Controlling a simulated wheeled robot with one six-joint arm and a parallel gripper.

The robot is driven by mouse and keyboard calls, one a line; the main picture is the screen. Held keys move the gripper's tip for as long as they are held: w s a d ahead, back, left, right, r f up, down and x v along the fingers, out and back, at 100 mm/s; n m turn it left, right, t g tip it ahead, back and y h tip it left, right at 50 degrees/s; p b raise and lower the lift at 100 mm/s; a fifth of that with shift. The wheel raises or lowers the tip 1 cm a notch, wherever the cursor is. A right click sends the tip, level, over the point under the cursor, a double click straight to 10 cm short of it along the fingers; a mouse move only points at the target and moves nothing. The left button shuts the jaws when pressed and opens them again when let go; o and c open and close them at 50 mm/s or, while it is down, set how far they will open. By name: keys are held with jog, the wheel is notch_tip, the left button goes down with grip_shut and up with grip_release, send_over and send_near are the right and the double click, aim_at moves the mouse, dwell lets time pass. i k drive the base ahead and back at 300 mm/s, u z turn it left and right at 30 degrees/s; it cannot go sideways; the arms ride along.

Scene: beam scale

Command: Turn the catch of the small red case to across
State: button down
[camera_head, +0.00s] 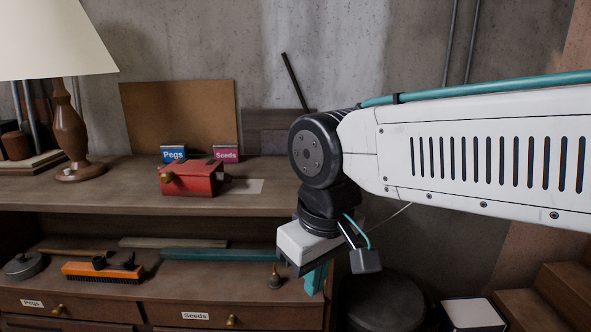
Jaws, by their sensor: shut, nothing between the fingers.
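The small red case (199,181) sits on the wooden bench top, left of the middle of the view. A brass-coloured catch (166,177) shows at the left of its front; it is too small here to tell how it is turned. My gripper (315,282) hangs to the right of the case and lower, in front of the bench's right end. Its teal fingers point down, are shut and hold nothing. It is well apart from the case. Part of the gripper is hidden by its own white housing.
A blue Pegs card (174,154) and a pink Seeds card (226,153) stand behind the case. A pale sheet (243,186) lies to its right. A lamp (70,135) stands at the left. An orange brush (103,271) lies on the lower shelf. The bench front is clear.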

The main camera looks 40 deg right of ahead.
aim_at(224, 179)
jog(key=z, duration=0.3)
jog(key=i, duration=0.5)
jog(key=k, duration=1.3)
jog(key=u, duration=0.8)
jog(key=i, duration=1.45)
jog(key=z, duration=0.65)
